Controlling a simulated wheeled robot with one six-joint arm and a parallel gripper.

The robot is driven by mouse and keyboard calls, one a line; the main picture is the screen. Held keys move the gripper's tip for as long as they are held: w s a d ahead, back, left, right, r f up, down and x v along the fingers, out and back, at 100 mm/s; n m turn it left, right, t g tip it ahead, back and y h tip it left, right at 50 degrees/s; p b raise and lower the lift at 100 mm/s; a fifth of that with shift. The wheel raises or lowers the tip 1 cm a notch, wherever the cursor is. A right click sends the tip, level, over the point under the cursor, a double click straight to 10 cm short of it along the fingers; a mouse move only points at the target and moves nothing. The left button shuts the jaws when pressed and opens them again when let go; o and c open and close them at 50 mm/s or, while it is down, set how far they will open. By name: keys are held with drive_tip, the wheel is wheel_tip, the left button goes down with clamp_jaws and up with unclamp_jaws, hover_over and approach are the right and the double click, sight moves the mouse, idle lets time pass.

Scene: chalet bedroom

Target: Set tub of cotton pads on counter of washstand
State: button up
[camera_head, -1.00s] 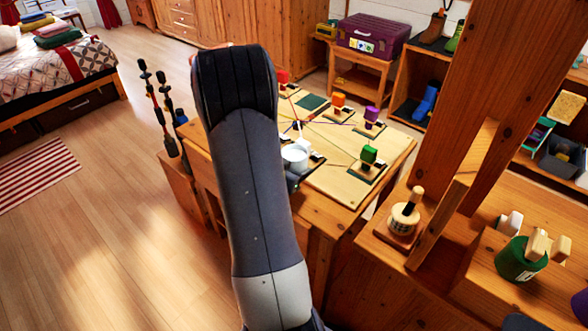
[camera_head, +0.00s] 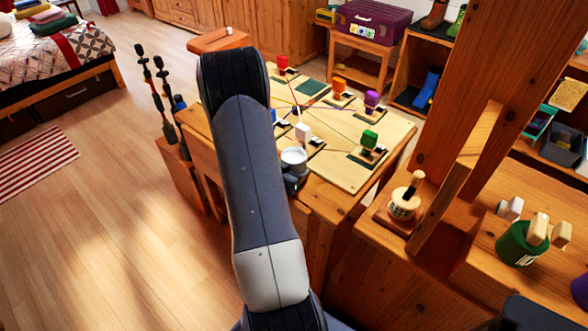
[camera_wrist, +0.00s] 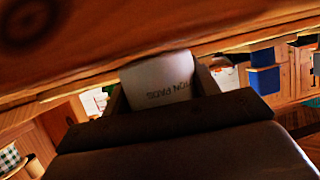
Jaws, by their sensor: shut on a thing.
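The tub of cotton pads (camera_wrist: 158,82) is a white cylinder with dark lettering, partly readable as "TON PADS", in the wrist view. My gripper (camera_wrist: 162,92) is shut on it, with a finger at each side. In the head view the white tub (camera_head: 293,157) shows just right of my dark arm, in front of the game-board table; my arm hides most of the gripper. A wooden counter (camera_head: 385,235) with upright posts stands at the right; I cannot tell for sure that it is the washstand.
The table carries a pale board (camera_head: 345,172) with several coloured blocks. On the right-hand counter are a small pot with a dark-necked handle (camera_head: 405,200) and a green container (camera_head: 520,245). A wooden beam (camera_wrist: 90,40) fills the wrist view's top. The floor (camera_head: 110,230) at left is clear.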

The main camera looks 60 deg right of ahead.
drive_tip(key=o, duration=1.1)
drive_tip(key=shift+f, duration=0.1)
